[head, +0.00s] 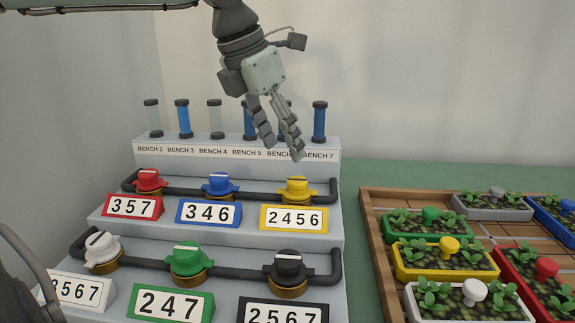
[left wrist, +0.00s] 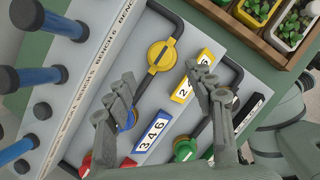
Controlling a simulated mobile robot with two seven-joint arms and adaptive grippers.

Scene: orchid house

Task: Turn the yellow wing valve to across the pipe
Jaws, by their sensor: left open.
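The yellow wing valve (head: 297,189) sits on the upper pipe at its right end, above a yellow label reading 2456. Its wings and top line look to lie along the pipe. In the left wrist view the yellow valve (left wrist: 161,56) is seen from above, ahead of the fingers, with its bar roughly in line with the pipe. My left gripper (head: 282,150) is open and empty, fingers pointing down, above and slightly behind the yellow valve, apart from it. It also shows in the left wrist view (left wrist: 163,84).
A red valve (head: 148,181) and blue valve (head: 219,185) share the upper pipe. White, green (head: 187,259) and black valves sit on the lower pipe. Blue and clear tubes stand behind. A wooden tray (head: 373,225) of planters is at right.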

